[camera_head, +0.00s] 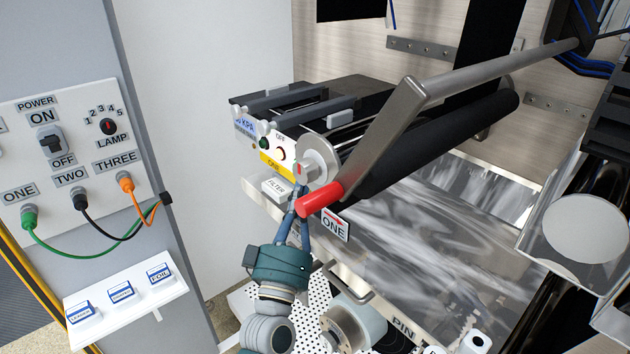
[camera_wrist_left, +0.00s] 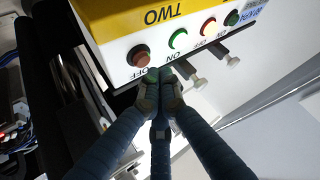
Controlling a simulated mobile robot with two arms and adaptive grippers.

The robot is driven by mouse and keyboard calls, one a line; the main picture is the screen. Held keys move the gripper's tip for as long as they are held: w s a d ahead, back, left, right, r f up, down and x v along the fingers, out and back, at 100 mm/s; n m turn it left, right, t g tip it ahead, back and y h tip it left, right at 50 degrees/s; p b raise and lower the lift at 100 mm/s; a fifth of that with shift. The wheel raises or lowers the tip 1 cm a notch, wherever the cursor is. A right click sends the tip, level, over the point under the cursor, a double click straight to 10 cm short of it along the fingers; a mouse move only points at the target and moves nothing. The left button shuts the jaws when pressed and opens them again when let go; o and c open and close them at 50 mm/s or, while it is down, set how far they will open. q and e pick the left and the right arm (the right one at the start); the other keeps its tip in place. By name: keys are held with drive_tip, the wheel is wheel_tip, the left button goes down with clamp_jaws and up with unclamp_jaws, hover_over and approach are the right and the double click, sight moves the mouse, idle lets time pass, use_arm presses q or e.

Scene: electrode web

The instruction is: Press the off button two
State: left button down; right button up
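The white button box with a yellow strip reading TWO (camera_wrist_left: 165,15) fills the top of the left wrist view, with its lettering upside down. The red off button (camera_wrist_left: 138,56) is next to the OFF label, with a green on button (camera_wrist_left: 178,38) to its right. My left gripper (camera_wrist_left: 160,93) has its blue fingers drawn together, empty, below these two buttons in the picture; contact cannot be told. In the head view my left gripper (camera_head: 297,208) is in front of the box (camera_head: 272,165), beside a red-ended roller handle (camera_head: 320,199). The handle's disc hides part of the box. My right gripper is not in view.
More buttons (camera_wrist_left: 208,27) sit on the box further right. A metal bar (camera_head: 450,82) and dark roller (camera_head: 440,150) stand close right of my gripper. A ONE sign (camera_head: 335,225) hangs below the handle. A power panel (camera_head: 75,150) is at the left.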

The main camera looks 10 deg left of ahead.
use_arm(q)
drive_tip(key=shift+w+d, duration=0.1)
drive_tip(key=shift+w+d, duration=0.2)
drive_tip(key=shift+w, duration=0.05)
idle(0.3)
drive_tip(key=shift+w+d, duration=0.3)
drive_tip(key=shift+w, duration=0.1)
idle(0.6)
drive_tip(key=shift+s, duration=0.1)
drive_tip(key=shift+s+a+p, duration=0.3)
drive_tip(key=shift+s+a, duration=0.3)
drive_tip(key=shift+s, duration=0.1)
